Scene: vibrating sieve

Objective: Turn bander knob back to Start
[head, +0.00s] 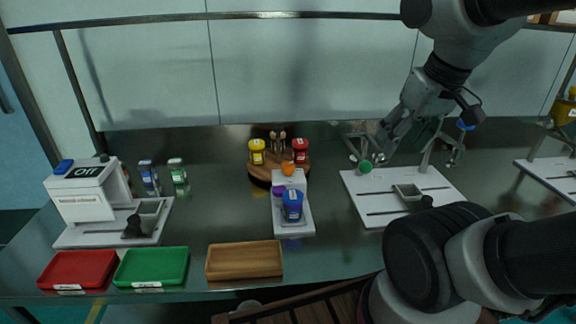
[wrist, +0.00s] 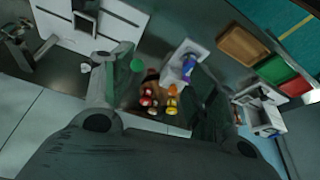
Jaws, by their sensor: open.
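My gripper (head: 388,132) hangs above the back of the right-centre station, open, with nothing between its fingers. In the wrist view the spread fingers (wrist: 168,78) frame a gap over the bench. No label reading "bander" or "Start" is legible, so I cannot tell which knob is the bander's.
A white machine (head: 80,203) marked "Off" stands at left. Red (head: 76,270), green (head: 151,267) and wooden (head: 244,260) trays line the front edge. A round wooden rack (head: 262,174) holds yellow and red jars. Two vials stand at left.

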